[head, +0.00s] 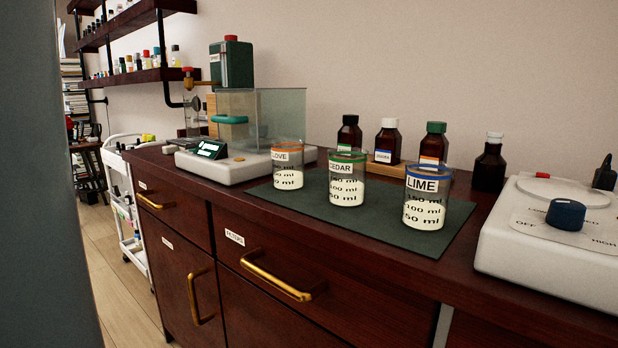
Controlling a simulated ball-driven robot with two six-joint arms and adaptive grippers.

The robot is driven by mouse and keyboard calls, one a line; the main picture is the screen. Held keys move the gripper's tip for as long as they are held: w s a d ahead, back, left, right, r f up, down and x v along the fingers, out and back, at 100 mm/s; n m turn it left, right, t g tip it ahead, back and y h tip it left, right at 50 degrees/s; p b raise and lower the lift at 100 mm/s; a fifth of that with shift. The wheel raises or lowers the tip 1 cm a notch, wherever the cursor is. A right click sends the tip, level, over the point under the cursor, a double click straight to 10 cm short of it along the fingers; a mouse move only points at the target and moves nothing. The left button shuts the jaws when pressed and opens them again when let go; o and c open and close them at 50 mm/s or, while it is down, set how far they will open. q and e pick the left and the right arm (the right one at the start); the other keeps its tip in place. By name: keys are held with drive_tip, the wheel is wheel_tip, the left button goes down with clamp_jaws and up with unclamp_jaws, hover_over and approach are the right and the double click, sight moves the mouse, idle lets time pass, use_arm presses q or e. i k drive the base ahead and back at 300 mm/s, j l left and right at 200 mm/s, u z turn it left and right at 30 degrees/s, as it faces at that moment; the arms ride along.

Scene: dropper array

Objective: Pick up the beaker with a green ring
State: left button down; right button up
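The beaker with a green ring (347,178) stands upright on a dark green mat (307,207) on the wooden counter. Its label reads CEDAR, and it holds a white layer at the bottom. To its left is a beaker with an orange ring (288,166), its label partly readable as "LOVE". To its right is a beaker with a blue ring (427,198), labelled LIME. Both also hold white contents. Neither of my grippers is in the head view.
A balance with a glass shield (217,165) stands behind left. Several dark bottles (388,141) stand behind the beakers, some on a wooden stand. A white hotplate (550,240) is at the right. Brass-handled drawers (275,280) front the counter. The mat's front strip is clear.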

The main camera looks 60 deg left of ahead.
sight(348, 165)
drive_tip(key=u, duration=1.55)
drive_tip(key=i+j, duration=0.1)
drive_tip(key=j, duration=0.15)
drive_tip(key=z, duration=0.05)
